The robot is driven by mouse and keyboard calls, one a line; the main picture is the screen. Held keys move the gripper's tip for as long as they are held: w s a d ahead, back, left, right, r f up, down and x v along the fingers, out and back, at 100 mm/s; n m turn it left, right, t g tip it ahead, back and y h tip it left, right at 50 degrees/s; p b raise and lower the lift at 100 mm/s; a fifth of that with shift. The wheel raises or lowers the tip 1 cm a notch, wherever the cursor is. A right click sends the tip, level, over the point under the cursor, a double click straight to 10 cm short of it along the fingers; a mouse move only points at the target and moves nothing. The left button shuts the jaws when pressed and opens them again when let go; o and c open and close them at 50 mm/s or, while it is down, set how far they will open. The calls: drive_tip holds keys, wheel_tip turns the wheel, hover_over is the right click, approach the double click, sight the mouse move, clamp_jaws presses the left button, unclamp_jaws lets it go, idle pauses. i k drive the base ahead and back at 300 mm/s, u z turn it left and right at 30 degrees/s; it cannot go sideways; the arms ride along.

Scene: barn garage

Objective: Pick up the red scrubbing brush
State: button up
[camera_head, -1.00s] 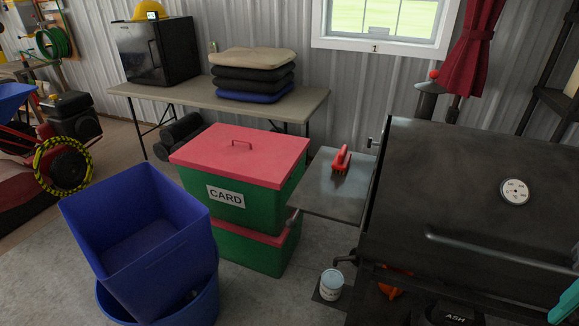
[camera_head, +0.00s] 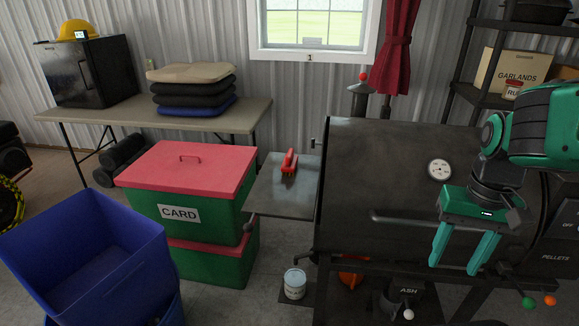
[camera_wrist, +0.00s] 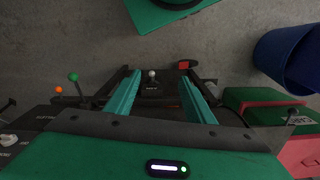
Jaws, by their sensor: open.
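The red scrubbing brush (camera_head: 289,162) lies on the grey side shelf (camera_head: 270,200) of the black grill, near the shelf's back right part. Its handle is on top and bristles show under its front end. My gripper (camera_head: 462,262) is at the right in the head view, in front of the grill's body and well to the right of the brush. Its two teal fingers point down, apart and empty. The fingers also show in the wrist view (camera_wrist: 162,88), with floor and grill parts beyond. I cannot make out the brush in the wrist view.
Left of the shelf are stacked green bins with a red lid (camera_head: 215,165). A blue bin (camera_head: 140,245) is at front left. A paint can (camera_head: 295,283) sits below the shelf.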

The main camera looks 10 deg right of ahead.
sight(290, 164)
drive_tip(key=k, duration=0.65)
drive_tip(key=u, duration=0.4)
drive_tip(key=i, duration=1.2)
drive_tip(key=u, duration=0.45)
